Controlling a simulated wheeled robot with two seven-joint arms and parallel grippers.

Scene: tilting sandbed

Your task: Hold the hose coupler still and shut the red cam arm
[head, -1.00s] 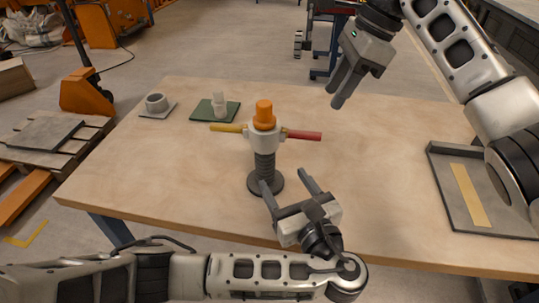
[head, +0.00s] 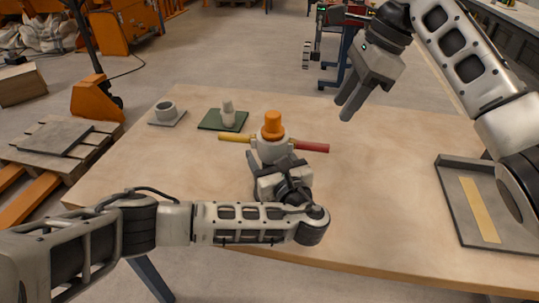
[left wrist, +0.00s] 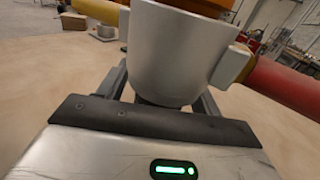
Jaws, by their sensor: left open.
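The hose coupler (head: 272,149) is a pale grey body with an orange cap (head: 273,126), upright on the table. Its red cam arm (head: 311,147) sticks out to the right, and a yellow arm (head: 235,138) sticks out to the left. My left gripper (head: 273,161) is open at the coupler's near side, with its fingers to either side of it. In the left wrist view the coupler body (left wrist: 172,60) fills the middle and hides the fingertips. I cannot tell whether they touch it. My right gripper (head: 344,109) is open and empty above the table, behind and right of the red arm.
A green plate (head: 210,122) with a white fitting (head: 228,113) and a grey ring on a plate (head: 166,110) lie at the back left. A grey tray (head: 455,208) with a yellow strip lies at the right. The table between coupler and tray is clear.

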